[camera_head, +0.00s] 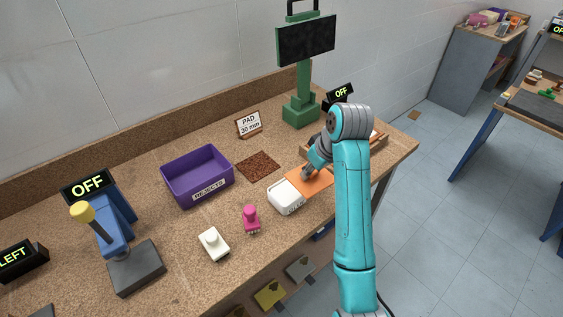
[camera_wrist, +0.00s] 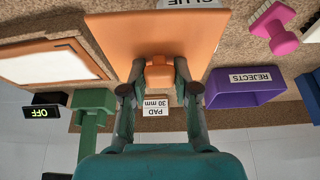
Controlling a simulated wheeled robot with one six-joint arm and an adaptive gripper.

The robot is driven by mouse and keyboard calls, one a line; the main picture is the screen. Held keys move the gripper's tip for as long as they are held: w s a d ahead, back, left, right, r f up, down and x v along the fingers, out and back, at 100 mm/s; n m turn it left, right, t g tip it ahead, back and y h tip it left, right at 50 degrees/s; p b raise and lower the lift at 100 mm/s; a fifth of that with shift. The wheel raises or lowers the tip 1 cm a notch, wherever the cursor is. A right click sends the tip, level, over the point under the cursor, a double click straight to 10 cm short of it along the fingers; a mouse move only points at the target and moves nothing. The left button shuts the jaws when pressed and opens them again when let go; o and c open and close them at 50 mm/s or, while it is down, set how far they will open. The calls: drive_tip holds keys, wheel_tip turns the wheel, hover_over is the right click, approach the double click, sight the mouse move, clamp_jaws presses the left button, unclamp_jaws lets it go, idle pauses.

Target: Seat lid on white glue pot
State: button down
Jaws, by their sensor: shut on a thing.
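The white glue pot (camera_head: 285,198) stands near the front edge of the bench, with lettering on its front. Part of its label (camera_wrist: 190,3) shows at the top edge of the wrist view. The lid is a flat orange plate (camera_head: 313,182) with a small orange knob. My gripper (camera_head: 306,174) is shut on that knob (camera_wrist: 159,74), and the plate (camera_wrist: 150,35) spreads beyond my fingers in the wrist view. In the head view the lid is just right of the pot, offset from its top. I cannot tell whether their edges touch.
A purple rejects bin (camera_head: 196,176), a brown pad (camera_head: 258,166) and a pad sign (camera_head: 249,124) lie behind and left. A magenta stamp (camera_head: 251,218) and a white stamp (camera_head: 213,243) stand left of the pot. A green stand (camera_head: 301,108) and a wooden tray (camera_head: 378,145) are beyond.

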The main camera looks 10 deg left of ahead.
sight(290, 176)
drive_tip(key=shift+n, duration=0.3)
drive_tip(key=a, duration=0.2)
drive_tip(key=a+r, duration=0.1)
drive_tip(key=a, duration=0.3)
drive_tip(key=shift+s+a+r, duration=0.2)
drive_tip(key=shift+s+a, duration=0.05)
drive_tip(key=shift+d+f, duration=0.1)
drive_tip(key=shift+f, duration=2.8)
drive_tip(key=shift+f, duration=0.75)
drive_tip(key=c, duration=0.8)
unclamp_jaws()
